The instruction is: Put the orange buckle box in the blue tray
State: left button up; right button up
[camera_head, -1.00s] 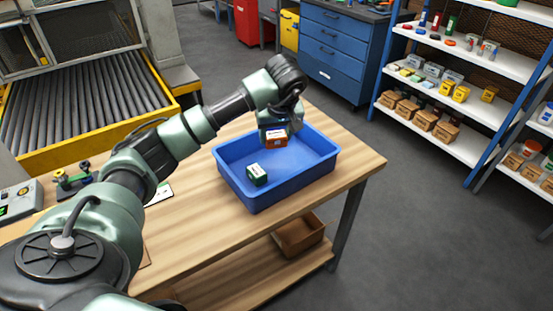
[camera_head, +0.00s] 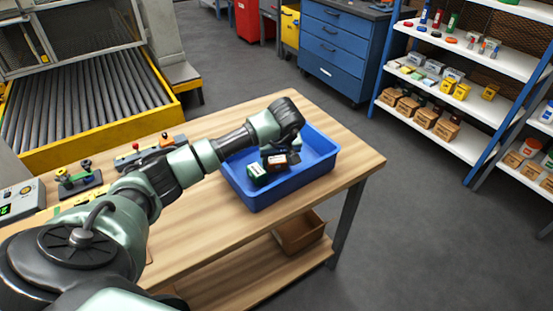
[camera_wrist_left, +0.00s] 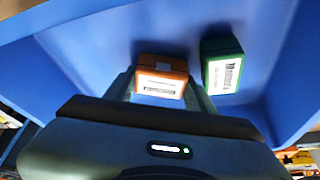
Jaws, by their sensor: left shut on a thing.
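The orange buckle box (camera_head: 277,161) is inside the blue tray (camera_head: 262,200), low near the tray's floor. My left gripper (camera_head: 272,154) reaches down into the tray and is shut on the orange box. In the left wrist view the orange box (camera_wrist_left: 160,80) shows between the two fingers, with its white label facing the camera. Whether the box touches the tray floor I cannot tell. A green box (camera_head: 257,173) with a white label lies in the tray just beside it; it also shows in the left wrist view (camera_wrist_left: 222,65). My right gripper is not in view.
The tray stands on a wooden table (camera_head: 200,225). Small fixtures (camera_head: 80,183) stand on the table's left part. A roller conveyor (camera_head: 85,105) lies behind on the left. A shelf rack (camera_head: 455,90) stands at the right. The table's right corner is clear.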

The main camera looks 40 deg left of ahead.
pick_arm(q)
jog(key=o, duration=1.2)
jog(key=b+v, duration=0.1)
jog(key=v, duration=1.1)
